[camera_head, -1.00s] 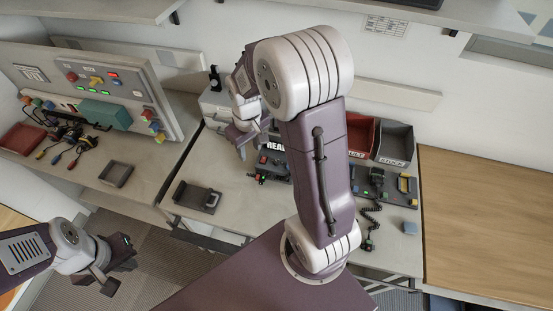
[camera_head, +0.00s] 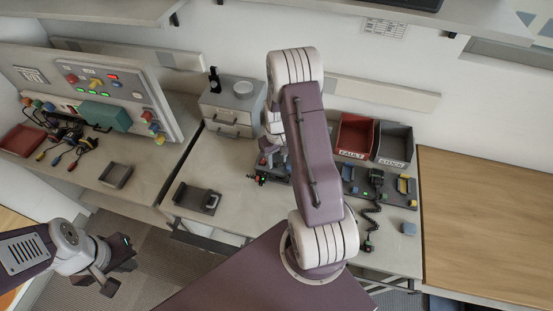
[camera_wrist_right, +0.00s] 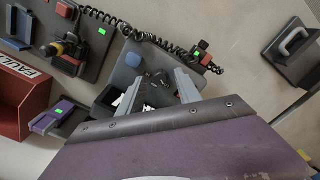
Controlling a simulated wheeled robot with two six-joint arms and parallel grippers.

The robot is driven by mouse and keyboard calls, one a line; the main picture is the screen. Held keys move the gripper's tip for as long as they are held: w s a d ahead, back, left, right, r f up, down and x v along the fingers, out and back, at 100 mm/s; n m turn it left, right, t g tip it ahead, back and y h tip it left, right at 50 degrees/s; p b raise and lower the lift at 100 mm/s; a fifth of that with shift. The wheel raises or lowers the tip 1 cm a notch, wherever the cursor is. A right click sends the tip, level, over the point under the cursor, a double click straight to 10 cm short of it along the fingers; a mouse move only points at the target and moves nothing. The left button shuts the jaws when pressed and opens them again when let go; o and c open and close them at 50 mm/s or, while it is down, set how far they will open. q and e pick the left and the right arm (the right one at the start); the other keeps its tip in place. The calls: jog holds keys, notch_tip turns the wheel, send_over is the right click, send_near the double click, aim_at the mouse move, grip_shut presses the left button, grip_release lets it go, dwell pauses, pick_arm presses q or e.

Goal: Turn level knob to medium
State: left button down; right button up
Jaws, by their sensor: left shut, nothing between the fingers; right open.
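My right gripper (camera_wrist_right: 160,80) is open in the right wrist view, its two fingers apart above a dark unit (camera_wrist_right: 115,92) with a rounded grey part (camera_wrist_right: 133,60). Small dark parts show between the fingers; I cannot tell whether they touch. My left gripper (camera_head: 109,286) is shut and empty at the lower left, away from the benches.
A red bin (camera_head: 355,136) and a grey bin (camera_head: 395,145) stand behind a tray (camera_head: 398,190) with a handset and coiled cord. A grey drawer box (camera_head: 230,108) stands at the back. A control panel (camera_head: 120,88) is at left. A wooden top (camera_head: 485,220) at right is bare.

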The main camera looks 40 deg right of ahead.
jog(key=shift+a+f, duration=0.1)
jog(key=shift+f, duration=0.2)
jog(key=shift+c, duration=0.3)
grip_shut()
jog(key=shift+m, duration=0.4)
jog(key=m, duration=1)
jog(key=shift+m, duration=0.4)
